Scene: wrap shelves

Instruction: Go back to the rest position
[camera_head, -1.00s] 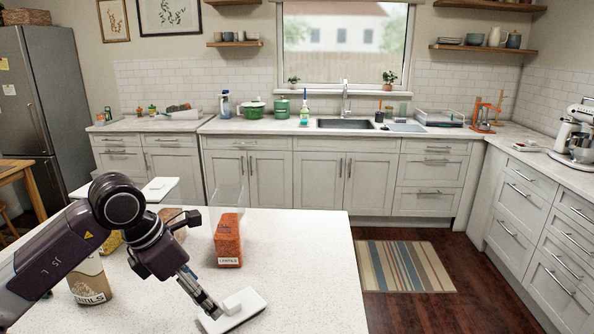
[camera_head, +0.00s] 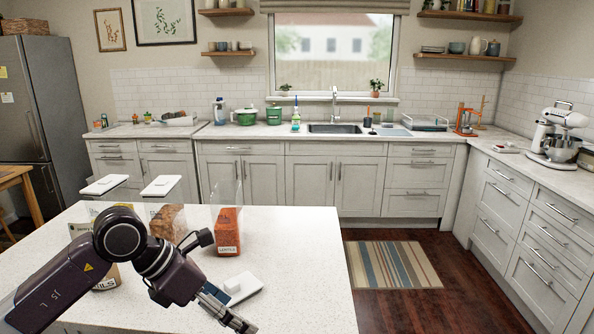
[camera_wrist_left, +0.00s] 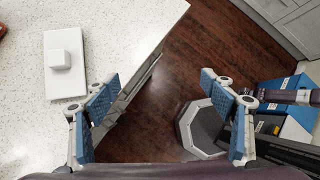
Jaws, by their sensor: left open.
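My left gripper (camera_head: 232,318) hangs near the front right edge of the white speckled island counter (camera_head: 300,240) in the head view. In the left wrist view the left gripper (camera_wrist_left: 165,115) is open, its blue finger pads wide apart with nothing between them. Below it are the counter edge and the dark wood floor. A white lid with a square knob (camera_head: 240,288) lies on the counter just behind the gripper; it also shows at the left of the left wrist view (camera_wrist_left: 62,82). My right gripper is not in view.
A clear container of orange lentils (camera_head: 228,232) stands on the counter, with a brown-filled container (camera_head: 168,222) beside it. A lentil bag (camera_head: 106,277) is partly hidden behind my arm. Two more white lids (camera_head: 160,186) show at the back left.

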